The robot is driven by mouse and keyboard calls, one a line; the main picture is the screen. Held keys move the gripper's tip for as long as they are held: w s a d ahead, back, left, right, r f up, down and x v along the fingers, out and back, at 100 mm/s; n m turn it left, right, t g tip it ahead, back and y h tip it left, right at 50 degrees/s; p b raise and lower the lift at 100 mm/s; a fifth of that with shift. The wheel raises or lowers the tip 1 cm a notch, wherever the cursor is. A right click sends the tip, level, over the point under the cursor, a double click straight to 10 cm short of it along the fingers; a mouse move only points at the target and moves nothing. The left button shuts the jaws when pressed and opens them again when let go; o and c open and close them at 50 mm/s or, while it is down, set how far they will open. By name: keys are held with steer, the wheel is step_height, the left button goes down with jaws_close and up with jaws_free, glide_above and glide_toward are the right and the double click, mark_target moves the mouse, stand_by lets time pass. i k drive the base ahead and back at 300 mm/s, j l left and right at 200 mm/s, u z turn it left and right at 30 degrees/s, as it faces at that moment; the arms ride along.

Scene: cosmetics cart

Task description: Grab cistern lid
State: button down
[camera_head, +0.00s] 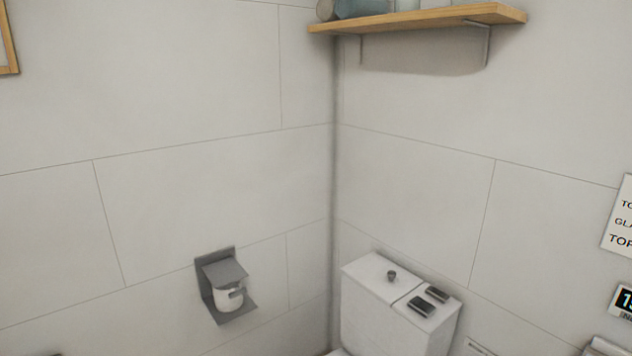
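The cistern lid (376,279) is the white top of the toilet cistern (372,328), low and right of the middle in the head view. It has a small dark knob (391,275) near its middle. A seam runs across the top to the right of the knob. Two dark rectangular pieces (430,300) lie on the part right of the seam. The lid rests flat on the cistern. My gripper is not in view.
A wooden shelf (420,20) with several items is on the wall above. A grey paper holder (222,272) with a roll (229,297) is on the left wall. Signs (619,222) are at the right edge. The space above the cistern is clear.

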mark_target(389, 282)
steer(key=i+u, duration=0.35)
steer(key=i+l+u, duration=0.1)
steer(key=u, duration=0.3)
steer(key=i+l+u, duration=0.2)
steer(key=u, duration=0.15)
